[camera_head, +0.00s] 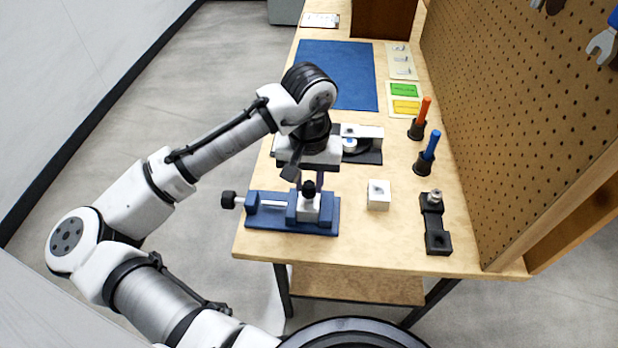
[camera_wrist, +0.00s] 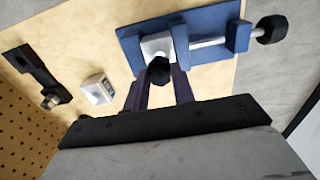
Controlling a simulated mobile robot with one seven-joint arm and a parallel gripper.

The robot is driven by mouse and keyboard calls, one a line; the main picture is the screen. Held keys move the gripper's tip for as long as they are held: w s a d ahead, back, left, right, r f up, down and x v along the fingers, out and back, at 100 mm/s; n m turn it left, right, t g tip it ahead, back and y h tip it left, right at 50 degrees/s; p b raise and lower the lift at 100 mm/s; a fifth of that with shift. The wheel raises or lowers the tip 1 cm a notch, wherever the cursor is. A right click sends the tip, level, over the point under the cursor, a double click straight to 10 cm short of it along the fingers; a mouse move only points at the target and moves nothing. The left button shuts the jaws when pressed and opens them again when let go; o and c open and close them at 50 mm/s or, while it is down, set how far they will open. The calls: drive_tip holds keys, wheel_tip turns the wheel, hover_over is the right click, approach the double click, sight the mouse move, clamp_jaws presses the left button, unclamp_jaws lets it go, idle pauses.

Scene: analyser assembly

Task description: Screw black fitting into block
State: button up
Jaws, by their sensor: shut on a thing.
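The black fitting (camera_head: 309,187) is at the top of a pale block (camera_head: 308,207) clamped in the blue vise (camera_head: 265,222). The wrist view also shows the fitting (camera_wrist: 159,70), with the block (camera_wrist: 156,46) behind it in the vise (camera_wrist: 205,20). My gripper (camera_head: 313,182) points down over the block. Its two dark fingers (camera_wrist: 160,76) are shut on the fitting, one on each side. The fitting looks upright and lined up with the block. How deep it sits in the block's hole is hidden.
A small white block (camera_head: 378,196) stands right of the vise, and a black fixture (camera_head: 436,230) lies farther right. Orange (camera_head: 425,108) and blue (camera_head: 431,146) handled tools stand by the pegboard (camera_head: 510,120). A white and dark device (camera_head: 365,150) sits behind my gripper. The blue mat (camera_head: 350,75) is clear.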

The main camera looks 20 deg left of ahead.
drive_tip(key=shift+f, duration=0.95)
idle(1.7)
drive_tip(key=m, duration=0.4)
idle(0.4)
drive_tip(key=m, duration=0.3)
drive_tip(key=shift+m+b, duration=0.3)
drive_tip(key=shift+b, duration=0.05)
drive_tip(key=shift+m, duration=0.4)
